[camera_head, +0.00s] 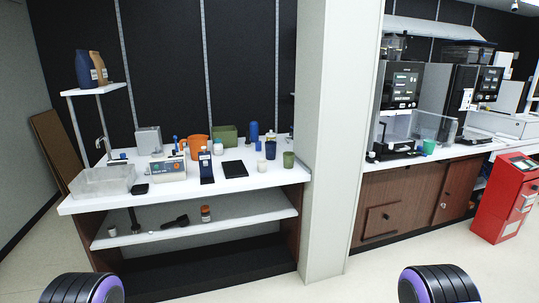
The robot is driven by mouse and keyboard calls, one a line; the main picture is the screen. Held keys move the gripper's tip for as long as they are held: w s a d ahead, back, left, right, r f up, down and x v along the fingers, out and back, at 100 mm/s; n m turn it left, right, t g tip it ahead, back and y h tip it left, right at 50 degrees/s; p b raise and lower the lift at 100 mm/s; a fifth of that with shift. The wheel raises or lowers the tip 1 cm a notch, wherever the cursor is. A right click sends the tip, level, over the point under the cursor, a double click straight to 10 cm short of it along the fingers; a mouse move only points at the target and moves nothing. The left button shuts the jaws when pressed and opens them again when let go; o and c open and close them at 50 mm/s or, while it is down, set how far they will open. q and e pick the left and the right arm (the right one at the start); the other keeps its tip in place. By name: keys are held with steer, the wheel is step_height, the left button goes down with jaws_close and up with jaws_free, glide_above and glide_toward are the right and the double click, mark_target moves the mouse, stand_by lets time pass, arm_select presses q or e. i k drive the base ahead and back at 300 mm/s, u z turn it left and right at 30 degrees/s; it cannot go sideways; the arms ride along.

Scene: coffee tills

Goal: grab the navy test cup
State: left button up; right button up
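A small dark blue cup (270,150), which looks like the navy test cup, stands upright near the right end of the white counter (240,182). A green cup (288,159) stands just to its right, nearer the counter's front edge. A taller, brighter blue cylinder (254,132) stands behind it to the left. Neither gripper shows. Only rounded black and purple parts of my own arms show at the bottom edge, far from the counter.
A black flat pad (233,169), a dark blue bottle-like item (206,166) and a scale-like device (168,169) lie left of the cup. A pale pillar (338,140) stands right of the counter. The floor in front is clear.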

mark_target(271, 146)
steer(key=z, duration=0.25)
steer(key=i, duration=1.25)
steer(key=z, duration=0.25)
